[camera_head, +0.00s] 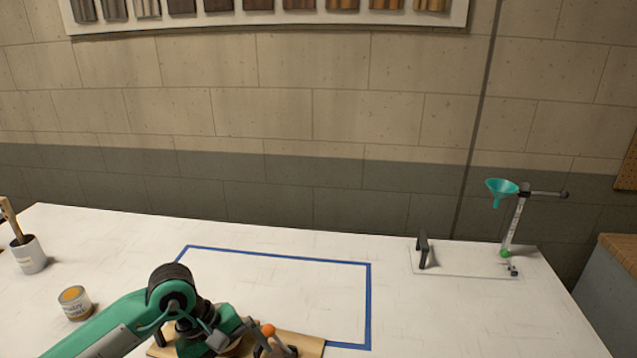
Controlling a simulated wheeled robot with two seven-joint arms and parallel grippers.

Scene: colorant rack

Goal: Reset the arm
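My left arm reaches in from the lower left, green and black. Its gripper (262,346) is at the bottom edge, over or beside a light wooden board (312,345). A small orange round piece (268,330) shows right by the gripper; I cannot tell whether they touch. The fingers are dark and partly cut off, so their opening is unclear. My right gripper is not in view.
A blue taped rectangle (369,300) marks the white table. A paint can (74,304) and a cup with a brush (29,256) stand left. A teal funnel (500,188) on a stand is at the back right. The table's middle right is clear.

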